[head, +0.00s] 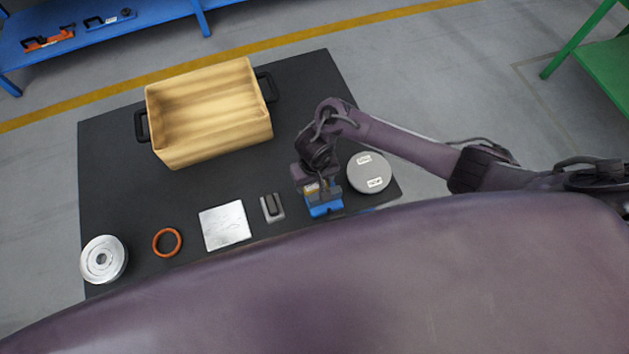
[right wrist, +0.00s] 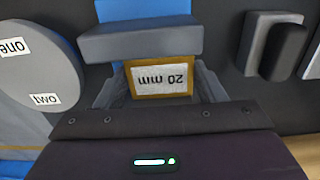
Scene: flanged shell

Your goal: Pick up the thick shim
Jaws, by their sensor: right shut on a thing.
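The thick shim (right wrist: 165,80) is a golden-brown block with a white "20 mm" label, upside down in the right wrist view. My right gripper (right wrist: 160,88) is shut on it, with one finger on each side. In the head view the right gripper (head: 320,187) is over a blue block (head: 325,210), and only a little of the shim's yellow shows. The blue block also shows in the right wrist view (right wrist: 145,8), behind a grey bar (right wrist: 140,39). I cannot tell whether the shim touches the blue block. My left gripper is not in view.
A grey labelled disc (head: 369,172) lies right of the gripper. A small grey plate with a dark bar (head: 272,207), a square metal plate (head: 225,226), an orange ring (head: 167,242) and a round flanged part (head: 103,259) lie left. A wooden box (head: 215,150) stands farther back.

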